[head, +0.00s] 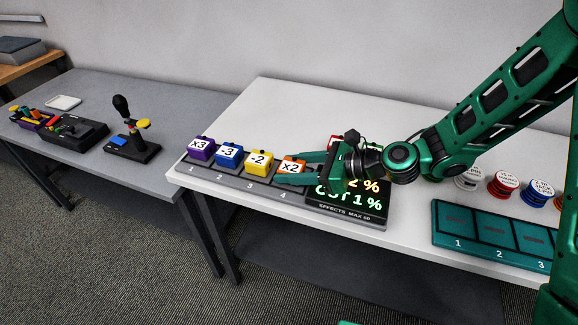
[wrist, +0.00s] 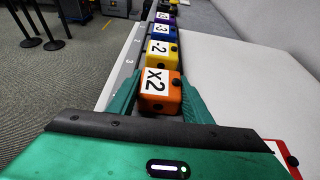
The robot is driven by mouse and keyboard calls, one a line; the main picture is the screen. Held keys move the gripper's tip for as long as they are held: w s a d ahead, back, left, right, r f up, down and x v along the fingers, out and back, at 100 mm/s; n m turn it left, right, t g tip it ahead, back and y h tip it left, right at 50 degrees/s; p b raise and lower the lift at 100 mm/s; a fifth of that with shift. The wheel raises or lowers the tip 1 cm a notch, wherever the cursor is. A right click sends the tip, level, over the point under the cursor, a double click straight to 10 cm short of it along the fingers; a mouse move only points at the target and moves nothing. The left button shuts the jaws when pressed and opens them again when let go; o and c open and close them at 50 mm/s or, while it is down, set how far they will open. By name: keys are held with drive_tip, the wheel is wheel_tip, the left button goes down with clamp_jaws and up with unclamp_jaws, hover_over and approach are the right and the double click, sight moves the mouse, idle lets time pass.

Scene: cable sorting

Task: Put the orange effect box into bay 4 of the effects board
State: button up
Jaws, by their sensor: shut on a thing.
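The orange effect box (head: 292,167), marked x2, is at bay 4 of the grey effects board (head: 232,182). My gripper (head: 290,178) is shut on it, with one green finger on each side. In the wrist view the orange box (wrist: 160,92) sits between the fingertips, in line with the other boxes. I cannot tell whether it rests fully on the bay floor. The purple x3 box (head: 202,148), blue -3 box (head: 229,155) and yellow -2 box (head: 259,162) stand in bays 1, 2 and 3.
A display (head: 345,200) adjoins the board's right end, partly hidden by my gripper. A teal numbered tray (head: 490,240) lies at the right, with several round labelled pieces (head: 503,184) behind it. A grey table with a joystick (head: 130,130) stands at the left.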

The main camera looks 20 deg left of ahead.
drive_tip(key=shift+d+f, duration=0.1)
drive_tip(key=shift+f, duration=0.25)
drive_tip(key=shift+s+d+f, duration=0.1)
drive_tip(key=shift+s+f, duration=0.05)
drive_tip(key=shift+f, duration=0.15)
drive_tip(key=o, duration=1.2)
drive_tip(key=shift+s, duration=0.2)
drive_tip(key=shift+c, duration=0.2)
drive_tip(key=shift+w+r, duration=0.15)
drive_tip(key=shift+r, duration=0.1)
drive_tip(key=v, duration=0.8)
drive_tip(key=r+v, duration=0.1)
drive_tip(key=v, duration=0.3)
drive_tip(key=shift+w+a, duration=0.2)
drive_tip(key=shift+w, duration=0.05)
